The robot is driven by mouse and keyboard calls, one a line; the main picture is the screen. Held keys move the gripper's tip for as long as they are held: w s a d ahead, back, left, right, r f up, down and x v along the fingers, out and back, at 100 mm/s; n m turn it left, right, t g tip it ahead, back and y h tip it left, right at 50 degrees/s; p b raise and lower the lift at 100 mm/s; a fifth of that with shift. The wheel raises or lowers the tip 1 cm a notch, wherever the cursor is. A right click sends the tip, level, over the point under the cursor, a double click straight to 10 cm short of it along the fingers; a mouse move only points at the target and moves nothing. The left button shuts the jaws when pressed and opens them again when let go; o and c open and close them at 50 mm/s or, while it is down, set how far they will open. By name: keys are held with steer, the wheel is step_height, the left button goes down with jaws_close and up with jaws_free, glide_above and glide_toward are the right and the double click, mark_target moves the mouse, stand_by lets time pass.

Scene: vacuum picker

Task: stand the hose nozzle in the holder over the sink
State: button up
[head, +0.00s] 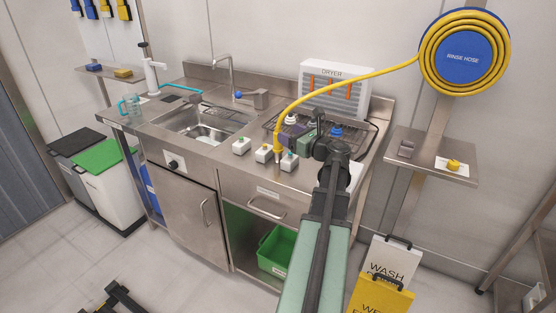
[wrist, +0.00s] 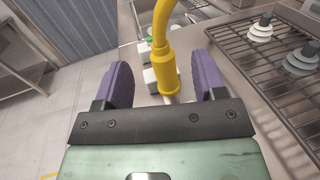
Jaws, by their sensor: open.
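The yellow hose nozzle hangs at the end of the hose and shows in the head view (head: 278,147) near the counter's front edge. In the wrist view the nozzle (wrist: 164,75) is between my two purple fingers, with a gap on both sides. My gripper (head: 305,139) is open, and it also shows in the wrist view (wrist: 162,82). The sink (head: 203,130) is left of the nozzle.
Small white button boxes (head: 241,146) line the counter front around the nozzle. A wire rack (head: 352,140) lies on the right, before the dryer (head: 335,89). The yellow hose (head: 345,77) arcs from the reel (head: 464,55). A tap (head: 230,72) rises behind the sink.

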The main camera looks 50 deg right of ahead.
mark_target(274, 134)
step_height(274, 134, down, 4)
steer(key=shift+f+b, duration=0.1)
steer(key=shift+b, duration=0.9)
steer(key=shift+w+d+r+p, duration=0.1)
steer(key=shift+w+r+p, duration=0.25)
steer(key=shift+w, duration=0.25)
steer(key=shift+w+d+r+p, duration=0.1)
steer(key=shift+w+r+p, duration=0.2)
steer(key=shift+w, duration=0.45)
steer(key=w, duration=0.5)
steer(key=shift+d, duration=0.25)
steer(key=shift+s, duration=0.15)
jaws_close()
